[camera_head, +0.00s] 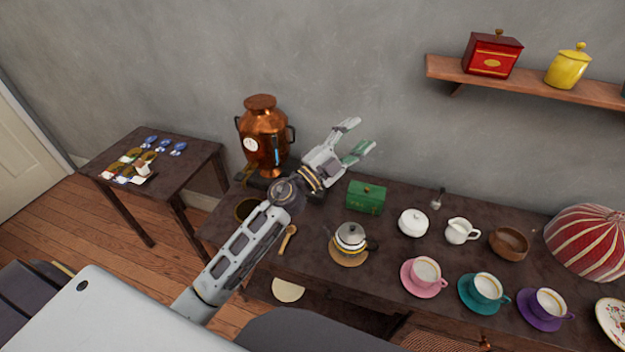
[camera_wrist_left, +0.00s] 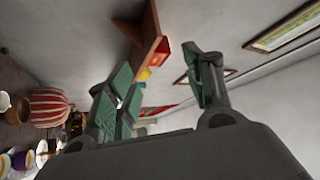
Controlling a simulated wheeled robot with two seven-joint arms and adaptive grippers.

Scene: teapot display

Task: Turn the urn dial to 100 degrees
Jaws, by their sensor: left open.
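The copper urn (camera_head: 262,128) stands upright on a dark base at the left end of the long dark table. A round white dial (camera_head: 250,145) shows on its front left; its reading is too small to tell. A blue strip (camera_head: 277,150) runs down the urn's front. My left gripper (camera_head: 357,138) is open and empty, in front of and to the right of the urn, apart from the dial. Its fingers point up and right, away from the urn. In the left wrist view the open fingers (camera_wrist_left: 165,90) show, with no urn in sight. My right gripper is not in view.
A green box (camera_head: 366,197), a teapot (camera_head: 350,238), a white sugar bowl (camera_head: 413,222) and several cups stand along the table (camera_head: 315,262). A small side table (camera_head: 190,170) stands left. A wall shelf (camera_head: 545,84) is upper right. A wooden spoon (camera_head: 288,238) lies near my left arm.

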